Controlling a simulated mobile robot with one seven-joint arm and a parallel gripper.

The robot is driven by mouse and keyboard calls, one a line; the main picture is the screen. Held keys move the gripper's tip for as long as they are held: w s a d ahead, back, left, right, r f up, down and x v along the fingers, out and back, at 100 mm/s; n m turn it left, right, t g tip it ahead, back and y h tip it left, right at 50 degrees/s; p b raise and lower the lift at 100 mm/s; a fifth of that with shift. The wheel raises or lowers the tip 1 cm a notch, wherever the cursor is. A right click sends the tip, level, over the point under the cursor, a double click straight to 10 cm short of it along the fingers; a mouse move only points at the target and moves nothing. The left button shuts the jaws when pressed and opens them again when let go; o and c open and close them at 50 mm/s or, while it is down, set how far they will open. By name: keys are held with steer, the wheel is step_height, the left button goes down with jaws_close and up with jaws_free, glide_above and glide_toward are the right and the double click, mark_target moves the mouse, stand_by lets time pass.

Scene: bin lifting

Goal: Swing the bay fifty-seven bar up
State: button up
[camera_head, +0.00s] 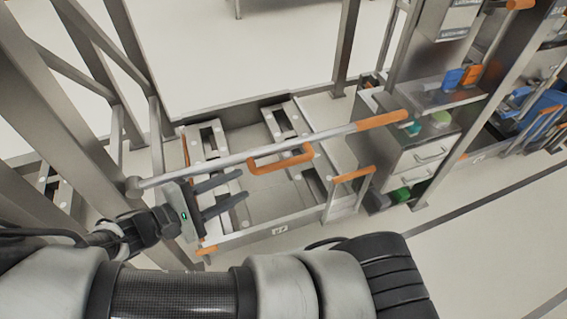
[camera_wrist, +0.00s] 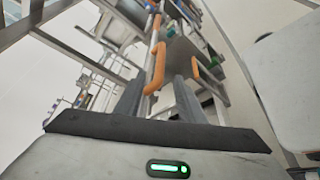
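The bay's grey bar (camera_head: 215,163) runs slantwise across the front of the bay, from a pivot at the left post to an orange end at the right. An orange U-shaped handle (camera_head: 280,163) sticks out from its middle; it also shows in the wrist view (camera_wrist: 156,68). My gripper (camera_head: 242,186) is open and empty, just left of and below the handle, its fingers pointing right. In the wrist view the handle appears in line with the gap between my fingers (camera_wrist: 158,82); contact cannot be told. A small label (camera_head: 280,230) on the bay's front edge is too small to read.
Behind the bar is a low bay frame (camera_head: 262,236) with metal rails. An orange-handled part (camera_head: 352,175) and a drawer cabinet (camera_head: 422,158) stand right of it. Metal posts (camera_head: 60,110) rise at the left. Open floor (camera_head: 490,240) lies at the lower right.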

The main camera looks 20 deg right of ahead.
mark_target(276, 168)
steer(key=b+x, duration=0.2)
steer(key=x, duration=1.3)
steer(key=shift+w+d+f, duration=0.1)
steer(key=shift+d+f, duration=0.05)
steer(key=shift+d, duration=0.15)
jaws_close()
